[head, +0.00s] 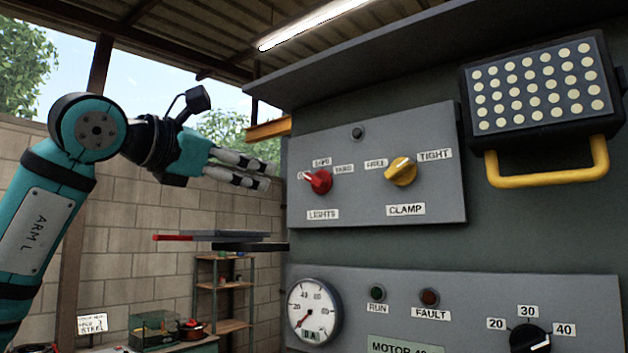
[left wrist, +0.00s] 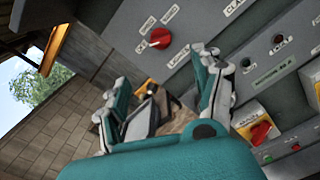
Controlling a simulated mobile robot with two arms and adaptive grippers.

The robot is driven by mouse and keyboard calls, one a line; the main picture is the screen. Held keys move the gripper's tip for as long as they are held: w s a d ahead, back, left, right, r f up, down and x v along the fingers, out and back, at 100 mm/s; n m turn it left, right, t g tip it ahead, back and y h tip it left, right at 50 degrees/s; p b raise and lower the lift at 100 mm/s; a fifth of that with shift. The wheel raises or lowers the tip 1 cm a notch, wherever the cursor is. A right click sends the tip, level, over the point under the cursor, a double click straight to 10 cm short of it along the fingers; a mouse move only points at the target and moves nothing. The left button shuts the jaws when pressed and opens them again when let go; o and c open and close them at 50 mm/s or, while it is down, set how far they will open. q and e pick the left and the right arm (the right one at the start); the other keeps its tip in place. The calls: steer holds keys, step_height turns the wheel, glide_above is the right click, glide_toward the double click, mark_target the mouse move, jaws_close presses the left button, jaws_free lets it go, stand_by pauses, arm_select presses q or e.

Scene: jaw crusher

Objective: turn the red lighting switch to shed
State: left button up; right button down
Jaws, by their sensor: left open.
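The red lighting switch (head: 319,181) is a round knob on the upper grey panel, above the LIGHTS label (head: 322,215). Its pale pointer mark faces left, toward the partly hidden label at its left. The label that seems to read SHED (head: 322,162) is above it, and YARD (head: 343,168) is at upper right. My left gripper (head: 264,175) is open and empty, left of the switch and apart from it. In the left wrist view the red switch (left wrist: 160,38) lies beyond the open fingers (left wrist: 165,80). My right gripper is not in view.
A yellow CLAMP knob (head: 401,172) is right of the switch. A lamp (head: 540,85) with a yellow handle (head: 548,178) juts out at upper right. A lower panel (head: 455,290) carries a gauge (head: 314,311) and a black dial (head: 529,338). Open air lies left of the panel.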

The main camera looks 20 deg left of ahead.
mark_target(311, 182)
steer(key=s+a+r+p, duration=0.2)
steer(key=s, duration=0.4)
arm_select(q)
steer(key=p+x, duration=0.4)
steer(key=x, duration=1)
steer(key=shift+w+d, duration=0.15)
steer(key=shift+w, duration=0.15)
steer(key=shift+w+d, duration=0.15)
steer(key=shift+w, duration=0.2)
steer(key=shift+w+d+f, duration=0.1)
steer(key=shift+w+f, duration=0.05)
steer(key=shift+w, duration=0.15)
steer(key=shift+s, duration=0.15)
steer(key=shift+c, duration=0.9)
steer(key=c, duration=1)
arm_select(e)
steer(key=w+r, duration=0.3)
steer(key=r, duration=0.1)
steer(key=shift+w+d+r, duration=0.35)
